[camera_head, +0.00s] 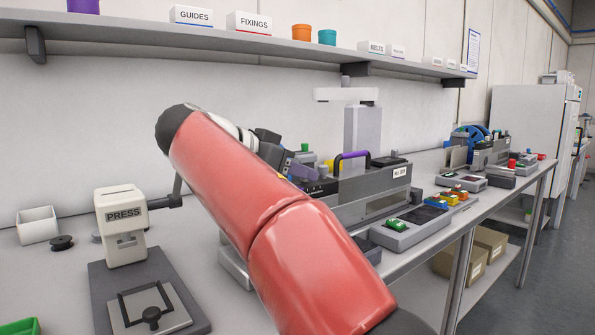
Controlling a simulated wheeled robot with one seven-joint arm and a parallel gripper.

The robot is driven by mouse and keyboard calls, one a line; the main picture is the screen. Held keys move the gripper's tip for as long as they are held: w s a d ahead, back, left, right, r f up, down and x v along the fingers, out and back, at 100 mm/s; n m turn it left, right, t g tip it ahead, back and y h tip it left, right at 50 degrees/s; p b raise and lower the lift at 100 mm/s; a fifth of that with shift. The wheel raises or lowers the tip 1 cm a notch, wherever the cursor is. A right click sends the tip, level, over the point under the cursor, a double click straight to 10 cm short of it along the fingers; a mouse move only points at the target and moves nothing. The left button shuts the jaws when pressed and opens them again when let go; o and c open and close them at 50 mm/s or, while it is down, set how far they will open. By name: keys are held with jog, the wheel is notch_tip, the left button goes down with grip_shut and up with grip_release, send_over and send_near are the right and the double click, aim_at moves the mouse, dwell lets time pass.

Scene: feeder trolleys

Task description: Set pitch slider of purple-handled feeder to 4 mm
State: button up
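The purple-handled feeder (372,195) is a long grey unit on the bench right of the picture's middle, with a purple handle (349,155) arching over its top and a pale label on its side. Its left end is partly covered by my red arm and wrist.
A press (124,222) stands at left on a dark base. A small tray with a green part (397,225) lies right of the feeder. A shelf (290,45) with labelled boxes runs above. More equipment fills the bench's far right. Bare bench shows at left.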

jog(key=p+v, duration=0.1)
jog(key=v, duration=0.6)
jog(key=shift+a, duration=0.15)
jog(key=shift+s, duration=0.1)
